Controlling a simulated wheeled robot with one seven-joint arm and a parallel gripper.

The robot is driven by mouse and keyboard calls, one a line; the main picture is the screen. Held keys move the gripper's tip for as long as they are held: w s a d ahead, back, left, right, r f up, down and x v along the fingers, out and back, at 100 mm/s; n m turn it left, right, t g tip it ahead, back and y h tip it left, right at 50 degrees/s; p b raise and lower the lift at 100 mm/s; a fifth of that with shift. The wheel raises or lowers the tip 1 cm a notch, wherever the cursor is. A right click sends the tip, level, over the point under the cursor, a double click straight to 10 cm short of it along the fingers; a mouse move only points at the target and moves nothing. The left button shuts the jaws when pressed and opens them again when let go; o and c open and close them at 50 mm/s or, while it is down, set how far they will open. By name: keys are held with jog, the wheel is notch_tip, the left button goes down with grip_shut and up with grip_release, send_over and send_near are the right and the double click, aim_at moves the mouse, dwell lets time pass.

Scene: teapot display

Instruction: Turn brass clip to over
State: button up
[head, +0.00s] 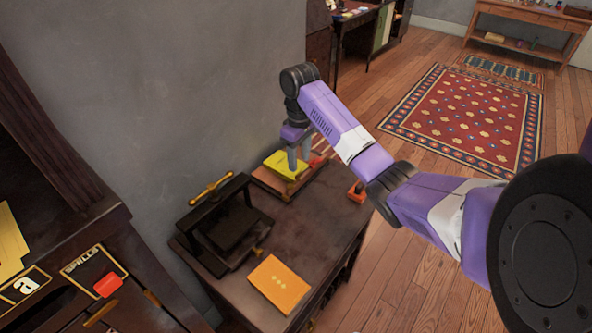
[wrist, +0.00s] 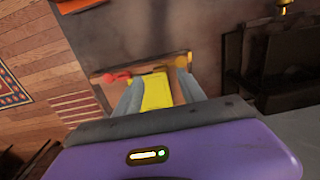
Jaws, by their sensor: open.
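My gripper (head: 298,164) is open and points down over a wooden board (head: 269,181) at the far end of the dark table. A yellow piece (head: 281,161) lies on this board. In the wrist view the yellow piece (wrist: 157,91) shows between my two fingers (wrist: 156,88); I cannot tell whether they touch it. I cannot clearly make out a brass clip; my fingers may hide part of the board. A brass handle (head: 212,187) sits on top of the dark press left of my gripper, with a brass knob (head: 259,252) lower down.
The dark press (head: 225,226) stands on the table (head: 240,289) beside the wall. An orange booklet (head: 279,285) lies at the table's near end. A red item (wrist: 117,77) lies beside the yellow piece. A small orange object (head: 357,192) is at the right edge.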

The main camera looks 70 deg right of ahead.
aim_at(299, 173)
jog(key=shift+f, duration=2.5)
grip_shut()
